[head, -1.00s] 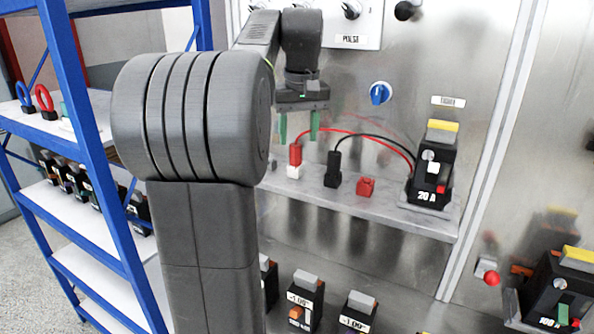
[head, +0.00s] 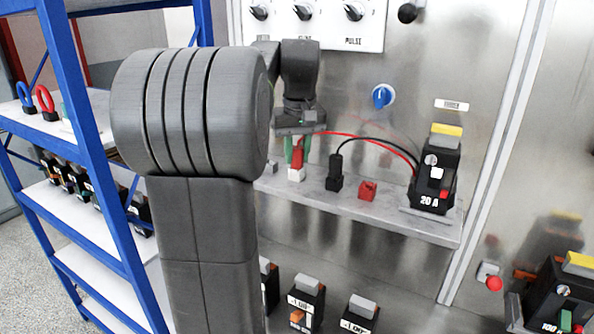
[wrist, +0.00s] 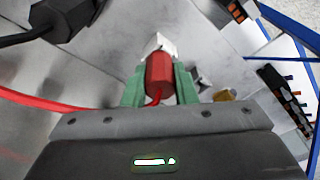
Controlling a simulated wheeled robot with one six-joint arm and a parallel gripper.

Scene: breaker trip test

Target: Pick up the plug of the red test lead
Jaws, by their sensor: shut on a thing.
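The red plug (head: 297,153) of the red test lead stands upright on a white holder (head: 296,175) on the grey shelf. My gripper (head: 297,150) is lowered over it, with its green fingers around the plug. In the wrist view the red plug (wrist: 159,74) sits between the two green fingers of my gripper (wrist: 159,85), which are shut on it. The red lead (wrist: 40,100) runs off to the left there. In the head view the red lead (head: 350,136) arcs right to the 20 A breaker (head: 434,175).
A black plug (head: 335,168) stands in a black holder just right of the red plug. A red socket block (head: 367,190) is further right on the shelf (head: 400,219). A blue knob (head: 382,96) is on the panel behind. A blue rack (head: 95,160) stands at left.

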